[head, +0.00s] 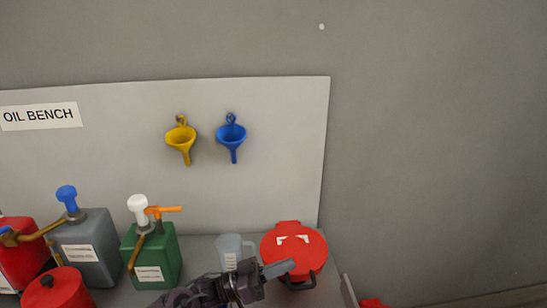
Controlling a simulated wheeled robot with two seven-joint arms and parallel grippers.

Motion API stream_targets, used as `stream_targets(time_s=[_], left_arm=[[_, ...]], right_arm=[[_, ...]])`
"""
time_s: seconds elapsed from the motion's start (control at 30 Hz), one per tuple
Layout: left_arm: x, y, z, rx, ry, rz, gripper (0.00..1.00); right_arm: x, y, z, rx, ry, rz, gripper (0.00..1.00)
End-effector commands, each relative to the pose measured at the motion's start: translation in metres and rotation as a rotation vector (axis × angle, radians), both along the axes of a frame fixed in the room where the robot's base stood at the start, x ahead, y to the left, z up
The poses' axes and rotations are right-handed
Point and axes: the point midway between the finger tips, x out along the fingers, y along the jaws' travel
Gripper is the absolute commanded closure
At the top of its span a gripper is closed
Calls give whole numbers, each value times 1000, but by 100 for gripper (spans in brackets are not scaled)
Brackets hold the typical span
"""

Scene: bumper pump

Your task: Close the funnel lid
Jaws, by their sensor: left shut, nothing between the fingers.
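The red funnel lid (306,251) is at the right end of the bench. It is a round disc with pale corner marks on its face and a hinge-like tab at its back edge. It covers most of what is under it; a dark curved part shows below its front edge. I cannot tell whether it lies fully flat. My left gripper (285,267) is shut and empty, its grey fingers reaching from the left over the lid's front left part. Whether they touch it is unclear. My right gripper is not in view.
A clear measuring jug (229,250) stands close behind my left gripper. A green can (165,255) with a white pump, a grey can (88,245) and red containers (58,290) stand to the left. Yellow (181,138) and blue (231,134) funnels hang on the back panel.

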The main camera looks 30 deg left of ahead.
Motion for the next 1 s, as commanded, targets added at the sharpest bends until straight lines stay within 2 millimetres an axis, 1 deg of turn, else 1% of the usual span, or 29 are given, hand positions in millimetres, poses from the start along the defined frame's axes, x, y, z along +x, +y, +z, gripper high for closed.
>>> stream_targets(time_s=[0.33, 0.47, 0.57, 0.67, 1.0], left_arm=[[0, 0, 1, 0, 0, 0, 100], [0, 0, 12, 1, -1, 0, 100], [0, 0, 30, 1, -3, 0, 100], [0, -1, 53, 0, -5, -1, 100], [0, 0, 138, 2, -5, -1, 100]], right_arm=[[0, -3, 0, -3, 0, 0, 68], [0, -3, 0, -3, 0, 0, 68], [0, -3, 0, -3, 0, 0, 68], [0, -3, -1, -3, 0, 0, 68], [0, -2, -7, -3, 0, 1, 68]])
